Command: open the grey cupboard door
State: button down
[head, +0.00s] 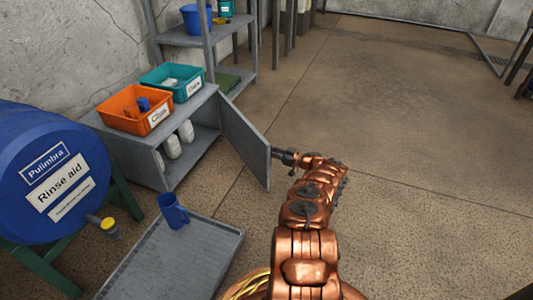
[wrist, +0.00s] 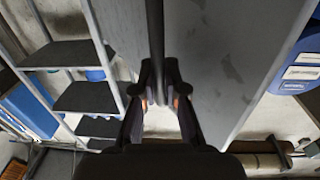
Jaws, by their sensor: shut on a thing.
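The grey cupboard (head: 150,160) stands against the wall with its door (head: 245,145) swung well out from the front. White bottles (head: 180,138) show inside through the open front. My gripper (head: 276,154) is at the outer free edge of the door. In the wrist view my gripper (wrist: 158,76) is shut on the door, with a narrow dark upright strip between its fingertips and grey panels on both sides. Whether it grips a handle or the bare edge, I cannot tell.
An orange bin (head: 133,112) and a teal bin (head: 172,84) sit on the cupboard. A grey tray (head: 180,262) holds a blue jug (head: 173,211) in front. Shelves (head: 182,38) stand behind. The floor (head: 400,120) at right is clear.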

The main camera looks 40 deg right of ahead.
jog(key=shift+w, duration=0.15)
dwell(0.3)
jog(key=c, duration=1.2)
grip_release()
jog(key=shift+s+d, duration=0.15)
jog(key=shift+s, duration=0.1)
jog(key=v, duration=1.1)
jog(key=shift+s, duration=0.35)
jog(key=shift+d, duration=0.1)
